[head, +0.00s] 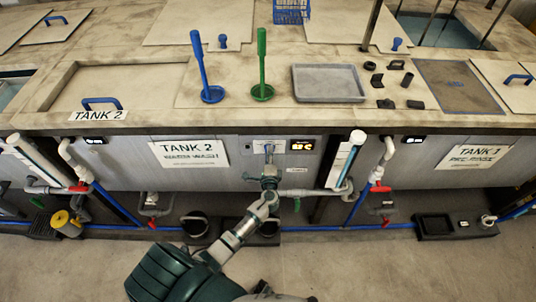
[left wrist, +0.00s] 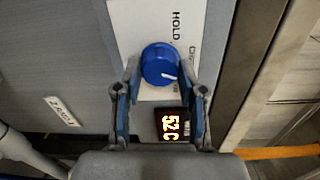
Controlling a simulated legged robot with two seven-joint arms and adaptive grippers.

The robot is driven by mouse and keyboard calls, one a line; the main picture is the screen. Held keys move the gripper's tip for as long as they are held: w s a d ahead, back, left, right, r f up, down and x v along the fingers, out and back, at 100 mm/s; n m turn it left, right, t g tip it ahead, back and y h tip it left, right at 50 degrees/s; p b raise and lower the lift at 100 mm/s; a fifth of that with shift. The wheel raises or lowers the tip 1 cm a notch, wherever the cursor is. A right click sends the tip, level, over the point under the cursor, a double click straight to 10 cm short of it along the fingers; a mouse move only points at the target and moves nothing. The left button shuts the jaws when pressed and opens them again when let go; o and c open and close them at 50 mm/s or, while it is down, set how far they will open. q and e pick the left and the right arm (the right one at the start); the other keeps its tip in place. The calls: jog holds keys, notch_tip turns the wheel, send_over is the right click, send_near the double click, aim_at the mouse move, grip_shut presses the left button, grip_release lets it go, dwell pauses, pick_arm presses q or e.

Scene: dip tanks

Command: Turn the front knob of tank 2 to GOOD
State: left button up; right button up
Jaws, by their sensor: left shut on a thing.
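The front knob (left wrist: 160,64) of tank 2 is round and blue with a short white pointer line. It sits on a white label plate (left wrist: 127,22) reading HOLD, with a second word partly covered; GOOD is not readable. In the left wrist view the knob lies between the two fingers of my left gripper (left wrist: 161,72), which is shut on it. The pointer is toward the lower right of that picture. In the head view my left gripper (head: 269,160) reaches the tank front beside the TANK 2 sign (head: 188,154) and hides most of the knob. My right gripper is not in view.
A lit display (head: 303,146) is right of the knob; it reads 52 C in the wrist view (left wrist: 172,126). Pipes with red valve handles (head: 380,187) flank the panel. Blue (head: 205,70) and green (head: 262,70) upright handles and a grey tray (head: 328,83) stand on the tank top.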

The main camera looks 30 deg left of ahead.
pick_arm(q)
jog(key=shift+d+f+m+p, duration=0.15)
jog(key=shift+m+p, duration=0.25)
jog(key=shift+m, duration=0.85)
jog(key=shift+d+f+m+p, duration=0.1)
jog(key=shift+m+p, duration=0.25)
jog(key=shift+m, duration=0.85)
jog(key=shift+d+f+m+p, duration=0.15)
jog(key=shift+m+p, duration=0.25)
jog(key=shift+m, duration=0.85)
jog(key=shift+s+f, duration=0.1)
jog(key=o, duration=1.1)
jog(key=shift+c, duration=0.2)
jog(key=shift+o, duration=0.4)
jog(key=shift+w, duration=0.2)
jog(key=v, duration=1.2)
jog(key=shift+w, duration=0.1)
